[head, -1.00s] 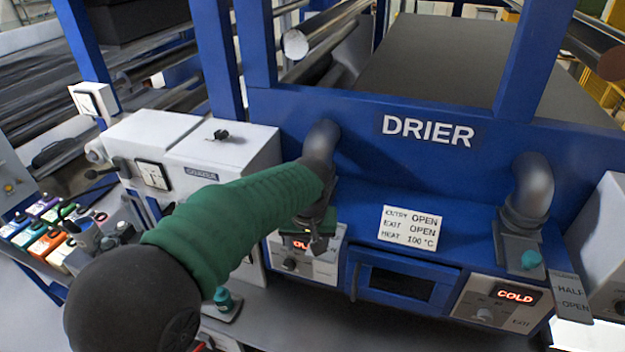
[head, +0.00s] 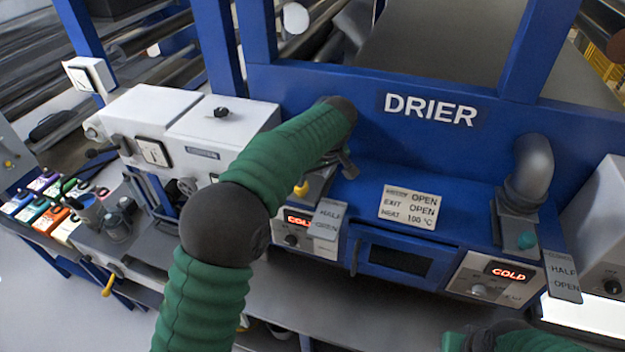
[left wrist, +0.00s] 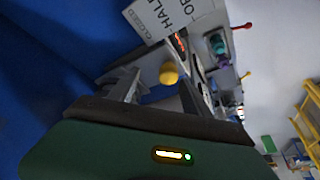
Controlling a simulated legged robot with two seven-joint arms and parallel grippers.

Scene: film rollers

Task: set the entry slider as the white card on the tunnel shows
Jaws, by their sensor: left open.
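The white card (head: 409,207) on the blue drier's tunnel reads OPEN for entry, OPEN for exit and 100 °C for heat. The entry slider's yellow knob (head: 301,188) shows at the drier's left end. Its scale plate (head: 327,218) shows HALF and OPEN there. In the left wrist view the plate (left wrist: 165,17) reads CLOSED, HALF and OPEN, and the yellow knob (left wrist: 169,74) appears between the spread fingers of my open left gripper (left wrist: 162,91). I cannot tell if they touch. In the head view my left gripper (head: 345,165) is partly hidden by its own arm.
The exit slider's teal knob (head: 527,240) and its plate (head: 563,277) are at the right. Red displays reading COLD stand at the entry (head: 300,220) and exit (head: 509,273). My right arm's green sleeve (head: 535,340) crosses the bottom right edge.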

